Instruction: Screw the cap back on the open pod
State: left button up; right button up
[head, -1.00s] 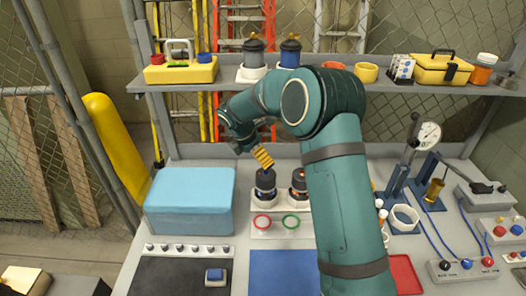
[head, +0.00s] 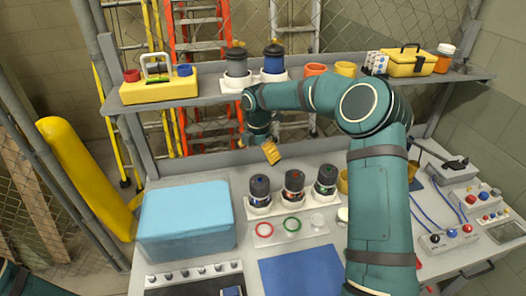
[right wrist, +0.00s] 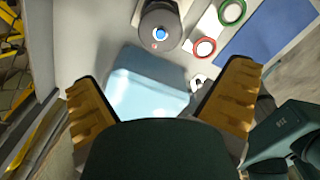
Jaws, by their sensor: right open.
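Three dark-topped pods stand in a row in white holders on the bench: a left pod (head: 259,189), a middle pod (head: 294,184) and a right pod (head: 326,180). All look dark on top, and I cannot tell which is open or make out a loose cap. My right gripper (head: 271,153) is above and behind the left and middle pods, apart from them. In the right wrist view its yellow fingers (right wrist: 163,105) are spread with nothing between them. One pod (right wrist: 159,24) with a blue spot shows beyond the fingertips. My left gripper is not in view.
A red ring (head: 264,230) and a green ring (head: 291,224) lie before the pods. A light-blue case (head: 187,220) stands left, a blue mat (head: 302,272) in front. The shelf (head: 215,92) behind bears a grey-bodied unit (head: 237,65) and a blue one (head: 275,62).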

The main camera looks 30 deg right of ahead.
aim_at(260, 179)
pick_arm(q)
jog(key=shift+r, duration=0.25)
pick_arm(e)
notch_tip(260, 179, down, 14)
jog(key=shift+r, duration=0.15)
dwell(0.3)
jog(key=c, duration=1.1)
jog(key=o, duration=0.4)
jog(key=shift+c, duration=1.5)
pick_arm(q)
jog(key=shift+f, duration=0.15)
